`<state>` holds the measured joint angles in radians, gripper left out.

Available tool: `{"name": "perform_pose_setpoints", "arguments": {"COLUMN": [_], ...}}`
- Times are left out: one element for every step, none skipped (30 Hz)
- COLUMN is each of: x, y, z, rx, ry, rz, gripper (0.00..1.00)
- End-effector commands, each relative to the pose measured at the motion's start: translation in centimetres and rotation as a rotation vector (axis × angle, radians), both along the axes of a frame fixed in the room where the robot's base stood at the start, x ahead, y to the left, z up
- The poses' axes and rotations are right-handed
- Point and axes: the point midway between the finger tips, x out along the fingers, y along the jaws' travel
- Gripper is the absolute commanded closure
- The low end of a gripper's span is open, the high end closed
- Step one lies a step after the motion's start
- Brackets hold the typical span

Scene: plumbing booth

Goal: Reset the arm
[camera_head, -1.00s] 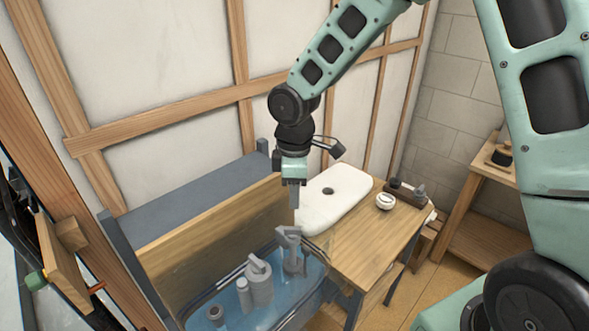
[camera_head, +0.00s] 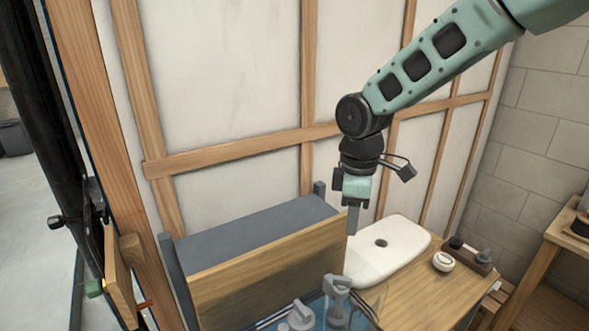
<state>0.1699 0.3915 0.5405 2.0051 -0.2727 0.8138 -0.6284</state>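A white basin (camera_head: 395,245) lies on the wooden table (camera_head: 425,295) right of my gripper. A white round item (camera_head: 443,261) and a dark tray (camera_head: 472,255) stand farther right. An upright wooden board (camera_head: 250,275) and a grey shelf (camera_head: 255,230) are at left. A framed wall (camera_head: 230,100) rises behind.

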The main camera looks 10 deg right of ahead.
Motion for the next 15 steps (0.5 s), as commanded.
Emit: {"name": "perform_pose_setpoints", "arguments": {"x": [-0.8, -1.6, -3.0, -4.3, -5.8, -8.0, -9.8, -11.6, -13.9, -15.5, -17.0, -18.8, -20.0, -21.1, -22.3], "y": [0.7, 1.2, 2.1, 2.9, 3.6, 4.7, 5.3, 5.8, 6.4, 6.6, 6.8, 6.9, 6.9, 6.9, 6.9], "z": [0.1, 0.1, 0.2, 0.3, 0.4, 0.4, 0.4, 0.4, 0.3, 0.2, 0.1, 0.0, -0.1, -0.2, -0.4], "rx": [0.000, -0.002, -0.001, -0.003, -0.001, 0.000, 0.002, 0.005, 0.008, 0.013, 0.017, 0.024, 0.028, 0.034, 0.038], "ry": [-0.001, 0.001, 0.002, 0.001, 0.002, 0.003, 0.004, 0.004, 0.004, 0.005, 0.005, 0.006, 0.007, 0.007, 0.010], "rz": [-0.005, -0.012, -0.030, -0.048, -0.071, -0.106, -0.137, -0.169, -0.213, -0.246, -0.279, -0.319, -0.347, -0.373, -0.404], "gripper": [0.66, 0.66, 0.66, 0.66, 0.66, 0.66, 0.66, 0.66, 0.66, 0.66, 0.66, 0.66, 0.66, 0.66, 0.66]}}
